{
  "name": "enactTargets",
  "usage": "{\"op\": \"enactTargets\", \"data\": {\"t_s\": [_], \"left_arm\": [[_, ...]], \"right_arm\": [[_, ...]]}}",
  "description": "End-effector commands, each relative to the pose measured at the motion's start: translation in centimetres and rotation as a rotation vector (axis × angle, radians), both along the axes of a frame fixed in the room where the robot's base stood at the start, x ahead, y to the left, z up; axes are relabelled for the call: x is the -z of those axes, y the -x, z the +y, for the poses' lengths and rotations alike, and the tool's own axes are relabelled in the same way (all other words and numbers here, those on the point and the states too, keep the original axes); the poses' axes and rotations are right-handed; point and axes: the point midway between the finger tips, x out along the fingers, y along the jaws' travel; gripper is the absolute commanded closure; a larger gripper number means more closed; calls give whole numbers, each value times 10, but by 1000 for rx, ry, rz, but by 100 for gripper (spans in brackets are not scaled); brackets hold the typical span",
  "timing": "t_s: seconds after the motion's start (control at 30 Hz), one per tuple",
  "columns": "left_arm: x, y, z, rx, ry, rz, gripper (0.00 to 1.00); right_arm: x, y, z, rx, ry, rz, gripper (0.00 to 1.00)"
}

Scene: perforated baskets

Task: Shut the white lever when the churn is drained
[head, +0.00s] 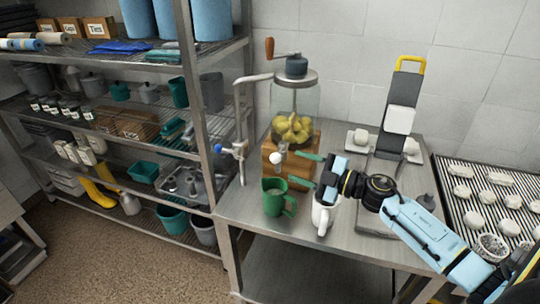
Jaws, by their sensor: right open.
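The churn (294,103) stands on the steel table, a clear jar with a crank on top and a wooden base. Yellow lumps fill its lower part. A small white rounded piece at the front of the base looks like the white lever (276,158); its exact position is hard to tell. A green jug (274,197) stands below and in front of it. My right gripper (293,168) is open, its green fingers pointing left toward the base, just right of the lever and apart from it. My left gripper is out of view.
A white mug (322,215) stands under my right gripper. A metal tap post (240,145) rises left of the churn. A black stand with a yellow handle (401,100) is behind right. A rack of pale lumps (481,188) lies right. Shelves (120,125) fill the left.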

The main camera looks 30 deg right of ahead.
Motion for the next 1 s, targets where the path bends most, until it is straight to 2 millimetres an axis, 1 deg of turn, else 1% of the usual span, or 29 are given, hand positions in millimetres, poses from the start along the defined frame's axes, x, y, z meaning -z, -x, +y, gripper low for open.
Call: {"op": "enactTargets", "data": {"t_s": [0.03,0.3,0.5,0.7,0.97,1.0], "left_arm": [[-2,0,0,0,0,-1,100],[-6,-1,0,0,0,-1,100],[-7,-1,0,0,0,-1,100],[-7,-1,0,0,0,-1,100],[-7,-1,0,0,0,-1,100],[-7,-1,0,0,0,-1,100]], "right_arm": [[-2,-9,5,0,-3,-4,52],[-2,-52,29,2,-5,-3,52],[-1,-75,42,2,-4,-1,52],[0,-83,47,1,-1,0,52],[0,-84,47,1,-1,0,52],[0,-84,47,1,-1,0,57]]}}
